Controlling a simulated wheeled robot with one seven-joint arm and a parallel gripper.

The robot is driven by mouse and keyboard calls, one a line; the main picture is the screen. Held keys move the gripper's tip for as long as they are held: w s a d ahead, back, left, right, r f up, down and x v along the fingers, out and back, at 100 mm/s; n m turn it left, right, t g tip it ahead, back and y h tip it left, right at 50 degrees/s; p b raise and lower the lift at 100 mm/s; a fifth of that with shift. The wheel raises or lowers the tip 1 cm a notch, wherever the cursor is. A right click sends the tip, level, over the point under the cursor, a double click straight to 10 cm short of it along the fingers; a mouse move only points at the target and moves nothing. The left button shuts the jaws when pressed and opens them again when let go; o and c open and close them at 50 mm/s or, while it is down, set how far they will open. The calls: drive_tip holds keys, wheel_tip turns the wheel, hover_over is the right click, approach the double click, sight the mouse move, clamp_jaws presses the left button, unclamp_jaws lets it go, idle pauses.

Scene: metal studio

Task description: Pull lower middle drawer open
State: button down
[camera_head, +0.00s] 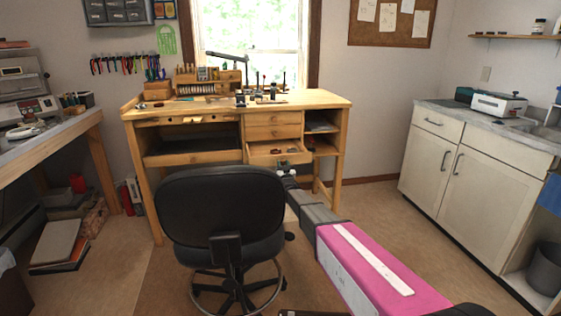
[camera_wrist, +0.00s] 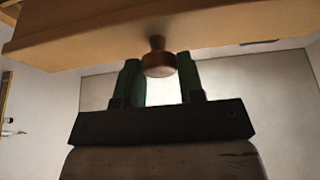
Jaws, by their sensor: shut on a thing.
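The wooden workbench (camera_head: 190,107) has a column of drawers right of its middle. The upper two drawers look closed. The lower middle drawer (camera_head: 262,158) stands partly out, and small items show inside it. My gripper (camera_head: 284,168) is at this drawer's front. In the wrist view the drawer's wooden underside and front (camera_wrist: 90,32) fill the top. A round brown wooden knob (camera_wrist: 158,68) sits between my two green fingers, and my gripper (camera_wrist: 158,60) is shut on it.
A black swivel chair (camera_head: 222,205) stands in front of the bench, just left of my arm. White cabinets (camera_head: 470,165) line the right wall. A side table (camera_head: 50,135) is at the left. Floor is clear between the bench and the cabinets.

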drive_tip(key=shift+s+d, duration=0.2)
drive_tip(key=shift+s, duration=0.5)
drive_tip(key=shift+s+d, duration=0.2)
drive_tip(key=shift+s, duration=0.45)
drive_tip(key=shift+s+d, duration=0.2)
drive_tip(key=shift+s, duration=0.5)
drive_tip(key=c, duration=0.8)
unclamp_jaws()
drive_tip(key=shift+o, duration=0.2)
drive_tip(key=v, duration=1)
drive_tip(key=shift+s+f, duration=0.2)
drive_tip(key=shift+s, duration=0.15)
